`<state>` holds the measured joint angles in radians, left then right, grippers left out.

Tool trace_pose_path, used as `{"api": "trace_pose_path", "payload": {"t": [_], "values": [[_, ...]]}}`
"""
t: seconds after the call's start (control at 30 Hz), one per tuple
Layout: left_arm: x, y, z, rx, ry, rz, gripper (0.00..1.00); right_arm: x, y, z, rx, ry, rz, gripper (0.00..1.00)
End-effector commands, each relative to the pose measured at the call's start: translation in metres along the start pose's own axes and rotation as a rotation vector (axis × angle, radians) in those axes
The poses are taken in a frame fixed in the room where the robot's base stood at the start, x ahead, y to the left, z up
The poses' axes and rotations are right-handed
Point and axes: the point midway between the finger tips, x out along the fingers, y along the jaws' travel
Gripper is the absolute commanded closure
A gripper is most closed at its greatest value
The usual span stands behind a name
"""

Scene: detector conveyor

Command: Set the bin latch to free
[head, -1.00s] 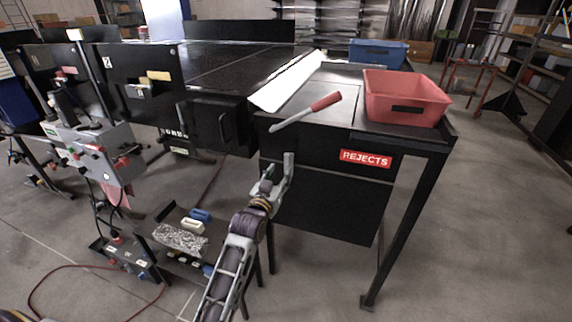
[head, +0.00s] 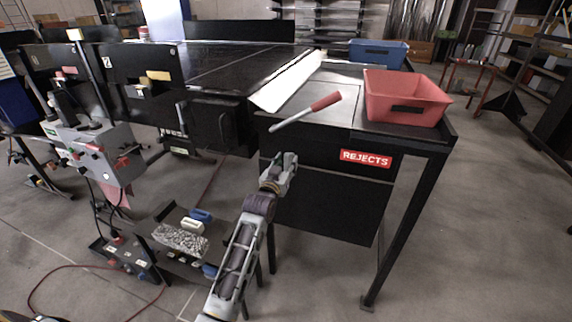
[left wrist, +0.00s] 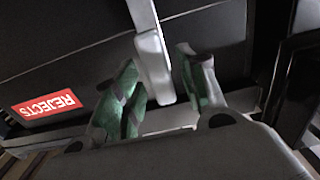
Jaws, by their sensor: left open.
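My left gripper (head: 284,168) is at the left end of the black front below the table top, left of the red REJECTS sign (head: 366,159). In the left wrist view its two green-padded fingers (left wrist: 158,60) are apart. A pale grey bar with a thicker end (left wrist: 153,55), which looks like the bin latch handle, comes down from the top edge between them. I cannot tell whether either finger touches it. In the head view my gripper hides that spot. The black bin front (head: 325,205) is under the sign. My right gripper is not in view.
A red-gripped lever (head: 322,103) lies over the table top above my gripper. A red tub (head: 405,95) and a blue tub (head: 378,52) stand on the table. A low stand with small parts (head: 180,240) is left of my arm.

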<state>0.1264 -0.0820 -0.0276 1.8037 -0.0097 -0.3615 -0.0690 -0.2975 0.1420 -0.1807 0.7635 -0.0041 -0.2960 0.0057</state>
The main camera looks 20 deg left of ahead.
Motion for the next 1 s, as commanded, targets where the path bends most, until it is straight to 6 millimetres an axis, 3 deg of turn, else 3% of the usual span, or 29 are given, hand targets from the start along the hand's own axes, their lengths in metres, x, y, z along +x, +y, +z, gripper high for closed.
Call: {"api": "trace_pose_path", "payload": {"t": [0.37, 0.67, 1.0], "values": [[0.0017, 0.0000, -0.0001, 0.000, 0.000, 0.000, 0.60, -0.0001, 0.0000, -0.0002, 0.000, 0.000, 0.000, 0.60], [0.0016, 0.0000, -0.0001, 0.000, 0.000, 0.000, 0.99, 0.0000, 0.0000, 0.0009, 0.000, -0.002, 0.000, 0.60], [0.0016, -0.0006, 0.0000, -0.002, 0.000, 0.000, 1.00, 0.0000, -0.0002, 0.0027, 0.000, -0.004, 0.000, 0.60]]}}
